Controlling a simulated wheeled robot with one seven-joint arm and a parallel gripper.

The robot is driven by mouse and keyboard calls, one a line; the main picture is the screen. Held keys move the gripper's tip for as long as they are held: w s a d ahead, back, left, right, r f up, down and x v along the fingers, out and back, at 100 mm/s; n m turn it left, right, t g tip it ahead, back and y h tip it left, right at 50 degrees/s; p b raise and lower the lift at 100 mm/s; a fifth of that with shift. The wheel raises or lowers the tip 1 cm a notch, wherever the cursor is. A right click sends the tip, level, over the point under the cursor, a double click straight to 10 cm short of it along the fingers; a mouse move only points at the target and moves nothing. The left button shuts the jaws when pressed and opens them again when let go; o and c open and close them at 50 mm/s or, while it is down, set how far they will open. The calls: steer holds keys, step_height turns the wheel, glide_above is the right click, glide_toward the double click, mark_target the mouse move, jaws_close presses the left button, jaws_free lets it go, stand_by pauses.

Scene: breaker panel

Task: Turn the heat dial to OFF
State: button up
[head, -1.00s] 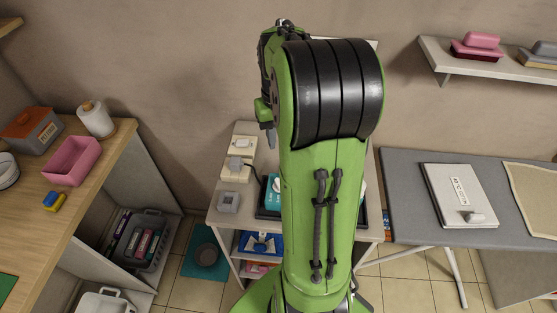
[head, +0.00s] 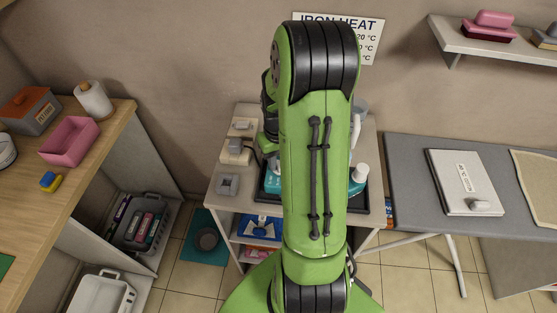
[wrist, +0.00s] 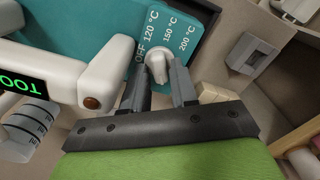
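The heat dial (wrist: 157,62) is a small white knob on a teal panel (wrist: 90,20) in the wrist view. Labels around it read OFF, 120 °C, 150 °C and 200 °C. The exact mark the knob points at is unclear. My gripper (wrist: 158,68) has its two grey fingers at the dial, one on each side of the knob. A gap shows between the fingers, but whether they press on the knob cannot be told. In the head view my arm hides the dial and gripper; part of the teal unit (head: 273,181) shows beside it.
The unit sits in a dark tray (head: 262,192) on a small shelf table (head: 222,208). A white part with a green-lit display (wrist: 20,82) lies left of my fingers. Grey switch boxes (head: 228,184) stand left. An ironing board (head: 405,190) stands right. An IRON HEAT sign (head: 372,52) hangs behind.

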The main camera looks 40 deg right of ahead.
jaws_close()
steer(key=shift+n, duration=0.4)
steer(key=n+b, duration=0.1)
steer(key=n, duration=0.4)
steer(key=shift+a+n, duration=0.15)
steer(key=shift+n, duration=0.25)
steer(key=n+b, duration=0.1)
steer(key=n, duration=0.4)
steer(key=shift+a, duration=0.1)
steer(key=shift+r+n, duration=0.1)
steer(key=shift+n, duration=0.2)
jaws_free()
